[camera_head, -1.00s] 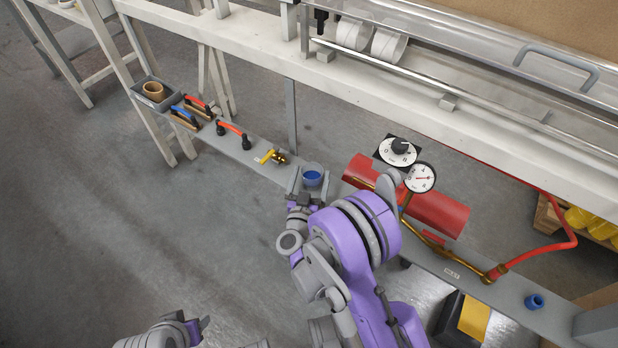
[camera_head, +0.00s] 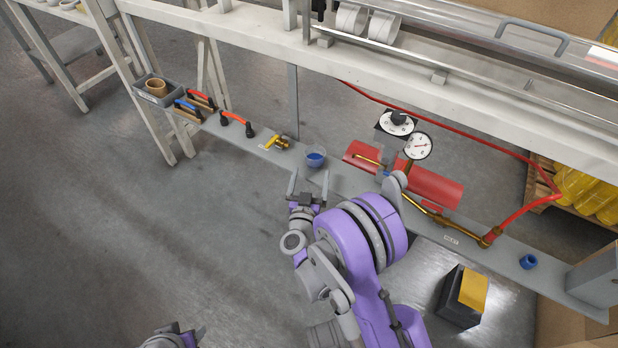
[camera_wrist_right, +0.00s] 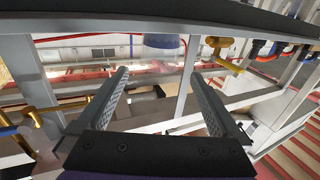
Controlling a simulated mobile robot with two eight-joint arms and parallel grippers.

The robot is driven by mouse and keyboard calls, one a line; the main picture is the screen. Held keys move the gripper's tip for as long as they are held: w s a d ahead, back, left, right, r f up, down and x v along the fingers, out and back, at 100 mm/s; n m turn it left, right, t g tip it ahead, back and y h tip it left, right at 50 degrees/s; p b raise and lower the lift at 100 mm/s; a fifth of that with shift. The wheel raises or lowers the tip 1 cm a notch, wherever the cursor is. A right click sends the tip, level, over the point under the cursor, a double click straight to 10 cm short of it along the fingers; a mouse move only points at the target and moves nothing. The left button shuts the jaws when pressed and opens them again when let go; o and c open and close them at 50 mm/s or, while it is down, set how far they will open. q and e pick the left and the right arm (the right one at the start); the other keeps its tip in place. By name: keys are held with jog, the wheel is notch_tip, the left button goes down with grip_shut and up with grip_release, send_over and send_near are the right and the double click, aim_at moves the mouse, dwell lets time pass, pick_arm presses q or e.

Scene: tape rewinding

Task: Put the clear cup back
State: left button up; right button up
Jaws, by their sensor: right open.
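The clear cup (camera_head: 316,158), with blue at its bottom, stands on the narrow grey shelf (camera_head: 345,184), between the yellow-handled brass valve (camera_head: 278,142) and the red cylinder (camera_head: 434,188). In the right wrist view the cup (camera_wrist_right: 162,42) shows beyond the fingertips, partly cut by the dark band at the top. My right gripper (camera_head: 309,179) is open and empty in front of the shelf, with its fingers pointing at the cup and apart from it. It also shows open in the right wrist view (camera_wrist_right: 161,75). My left gripper (camera_head: 186,336) is at the bottom edge, mostly cut off.
Red-handled tools (camera_head: 236,122) and a grey bin (camera_head: 143,91) with a brown ring lie along the shelf to the left. Dials (camera_head: 417,146), brass pipe and a blue cup (camera_head: 528,262) are to the right. A white beam (camera_head: 400,77) runs above.

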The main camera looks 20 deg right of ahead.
jog(key=shift+s, duration=0.15)
jog(key=s+a+r+n+g+y, duration=0.1)
jog(key=s+a+r+n+y, duration=0.4)
jog(key=a+r+n+y, duration=0.4)
jog(key=s+d+f+m+g, duration=0.1)
jog(key=s+d+g, duration=0.1)
jog(key=s, duration=0.7)
jog(key=s+d+f+m+g, duration=0.1)
jog(key=s+d+f+g, duration=0.1)
jog(key=s+g, duration=0.3)
jog(key=s+d+f+m+g, duration=0.1)
jog(key=s+d+g, duration=0.1)
jog(key=s, duration=1.1)
jog(key=shift+s+d+f+g+h, duration=0.2)
jog(key=shift+d+f+g+h, duration=0.15)
jog(key=shift+g, duration=0.45)
